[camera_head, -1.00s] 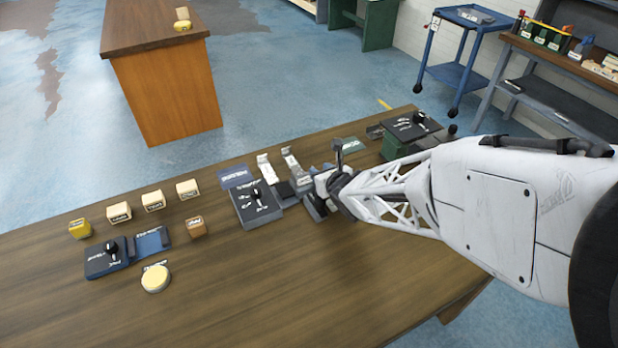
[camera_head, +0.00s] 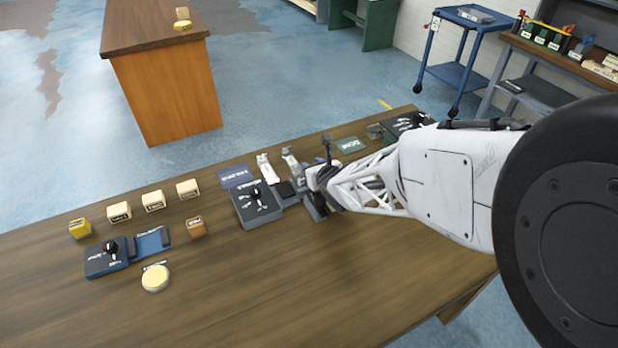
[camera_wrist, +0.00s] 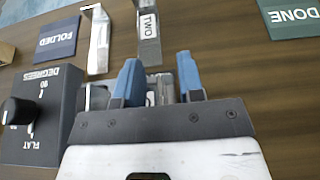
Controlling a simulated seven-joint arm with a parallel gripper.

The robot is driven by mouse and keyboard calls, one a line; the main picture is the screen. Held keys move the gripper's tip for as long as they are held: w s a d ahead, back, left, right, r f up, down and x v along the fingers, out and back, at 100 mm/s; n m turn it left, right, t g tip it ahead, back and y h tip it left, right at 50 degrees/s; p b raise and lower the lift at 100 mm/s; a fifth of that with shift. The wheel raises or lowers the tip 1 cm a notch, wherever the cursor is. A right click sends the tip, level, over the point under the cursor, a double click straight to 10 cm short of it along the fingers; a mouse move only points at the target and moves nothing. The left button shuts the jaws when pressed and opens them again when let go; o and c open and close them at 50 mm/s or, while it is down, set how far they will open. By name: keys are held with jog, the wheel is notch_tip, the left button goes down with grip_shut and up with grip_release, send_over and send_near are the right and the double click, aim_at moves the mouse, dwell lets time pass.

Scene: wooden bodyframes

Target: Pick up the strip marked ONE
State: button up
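My gripper (camera_wrist: 159,62) has two blue fingers standing apart, so it is open. Between and behind them is a grey metal piece (camera_wrist: 160,88) with a small white label that I cannot read; the fingers partly cover it, and I cannot tell if they touch it. A bent silver strip marked TWO (camera_wrist: 148,35) lies just beyond the fingertips. Another bent silver strip (camera_wrist: 97,42) lies to its left, with no readable marking. These strips also show in the head view (camera_head: 290,160) (camera_head: 265,168). I cannot read ONE anywhere.
A dark box with a DEGREES dial (camera_wrist: 40,110) stands left of my gripper. A FOLDED mat (camera_wrist: 57,40) lies at upper left, and a DONE mat (camera_wrist: 290,18) at upper right.

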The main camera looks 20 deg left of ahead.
dwell(0.3)
grip_shut()
jog(key=shift+r, duration=0.1)
jog(key=shift+r, duration=4.95)
jog(key=shift+w, duration=0.1)
